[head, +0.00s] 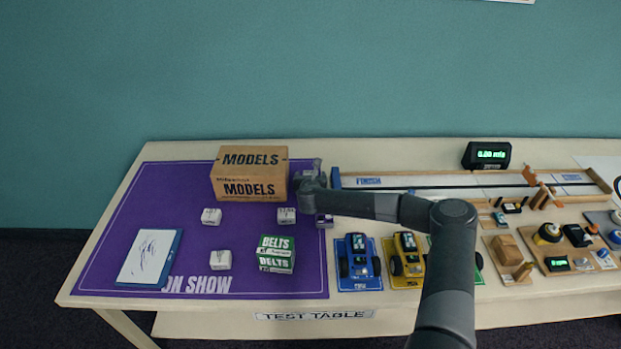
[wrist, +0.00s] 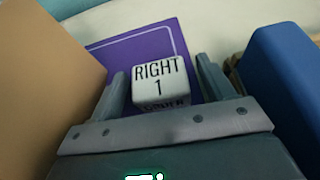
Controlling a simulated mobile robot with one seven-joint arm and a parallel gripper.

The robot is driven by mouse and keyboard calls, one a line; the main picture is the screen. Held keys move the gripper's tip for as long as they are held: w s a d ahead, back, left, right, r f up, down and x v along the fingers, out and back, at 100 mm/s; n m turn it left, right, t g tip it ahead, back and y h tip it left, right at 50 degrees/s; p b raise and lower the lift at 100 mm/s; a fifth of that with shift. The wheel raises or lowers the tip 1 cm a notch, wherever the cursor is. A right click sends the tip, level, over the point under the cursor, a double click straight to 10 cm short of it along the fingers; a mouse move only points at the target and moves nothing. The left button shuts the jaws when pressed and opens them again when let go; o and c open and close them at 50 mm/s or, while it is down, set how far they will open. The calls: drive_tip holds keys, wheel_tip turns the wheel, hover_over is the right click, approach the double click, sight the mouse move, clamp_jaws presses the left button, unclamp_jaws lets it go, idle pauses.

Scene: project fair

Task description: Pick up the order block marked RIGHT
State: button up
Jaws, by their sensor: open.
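The order block marked RIGHT (wrist: 159,84) is a small white cube lettered RIGHT 1 in black. In the wrist view it sits between the two fingers of my gripper (wrist: 161,70), which stand open on either side of it. A narrow gap seems to show by the fingers, and I cannot tell whether either touches it. In the head view my gripper (head: 312,174) is low over the purple mat (head: 150,205), just right of the MODELS box (head: 250,185). There the RIGHT block is mostly hidden by the gripper.
The cardboard box stands close left of my gripper and a blue post (head: 336,178) close right. Other white blocks (head: 211,216) (head: 287,215) (head: 220,260), a green BELTS box (head: 276,253) and a sketch board (head: 150,257) are on the mat. Toy cars (head: 359,258) stand right of it.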

drive_tip(key=shift+c, duration=0.5)
drive_tip(key=c, duration=1)
drive_tip(key=shift+o, duration=0.2)
